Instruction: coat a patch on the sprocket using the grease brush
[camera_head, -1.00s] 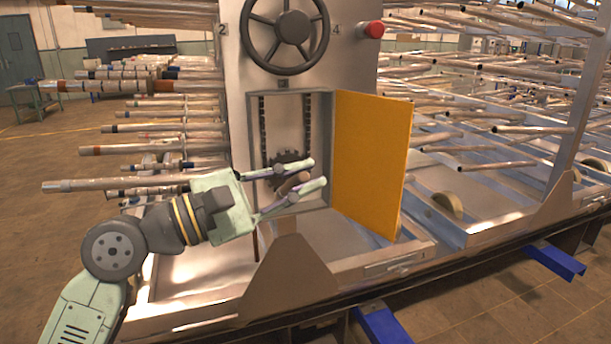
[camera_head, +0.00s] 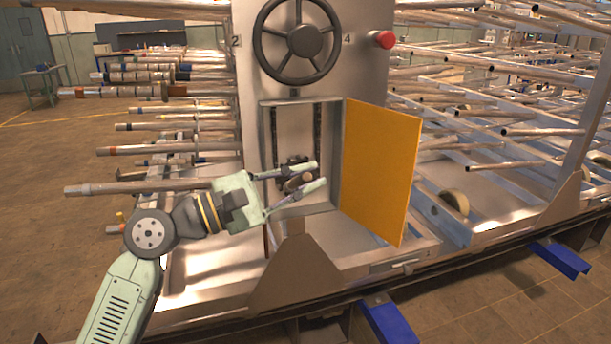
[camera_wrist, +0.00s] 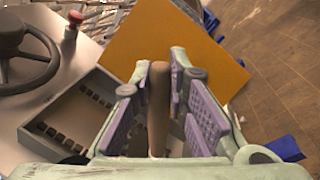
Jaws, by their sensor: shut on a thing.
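The sprocket (camera_head: 290,162) is a dark toothed wheel inside the open cabinet in the head view, partly hidden behind my gripper and what it holds. Two dark chains run vertically in the cabinet. My gripper (camera_head: 318,175) is in front of the cabinet opening, its fingers pointing right. It is shut on a brown rounded handle, which I take as the grease brush (camera_wrist: 158,95), upright between the purple finger pads in the wrist view. The bristles are not visible in either view. I cannot tell whether the brush touches the sprocket.
The yellow door (camera_head: 380,170) stands open right of the cabinet (camera_head: 338,150). A handwheel (camera_head: 297,40) and a red button (camera_head: 384,40) are above. Metal rods (camera_head: 130,188) stick out at left, close to my arm. A metal bracket (camera_head: 297,275) stands below my gripper.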

